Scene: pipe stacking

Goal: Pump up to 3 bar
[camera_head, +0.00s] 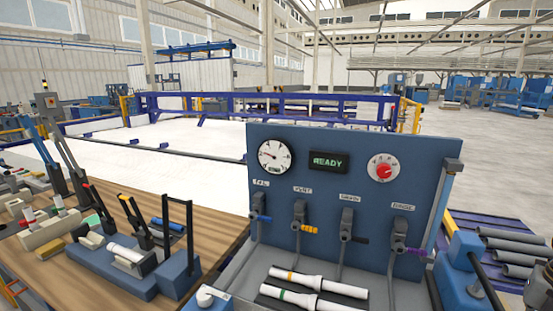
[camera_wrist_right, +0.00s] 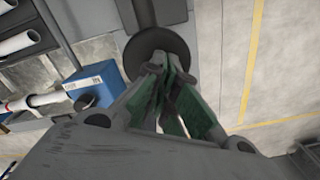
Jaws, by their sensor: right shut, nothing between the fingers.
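A blue test panel (camera_head: 330,205) stands in the middle of the head view. It carries a round white gauge (camera_head: 275,156), whose reading is too small to tell, a display (camera_head: 329,162) showing READY, and a dial with a red knob (camera_head: 383,168). Below are several valves with coloured handles, including blue (camera_head: 261,218), yellow (camera_head: 309,230) and purple (camera_head: 416,251). A blue unit with a dark bar (camera_head: 465,275) stands at the lower right; I cannot tell if it is the pump. My right gripper (camera_wrist_right: 169,82) is shut and empty in the right wrist view. My left gripper is not in view.
Two white pipes (camera_head: 318,283) lie before the panel. A wooden bench (camera_head: 215,222) with clamp fixtures is at left. Grey pipes (camera_head: 515,255) lie at right. In the wrist view, a dark round part (camera_wrist_right: 157,48) is beyond the fingers and a blue block (camera_wrist_right: 95,83) at left.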

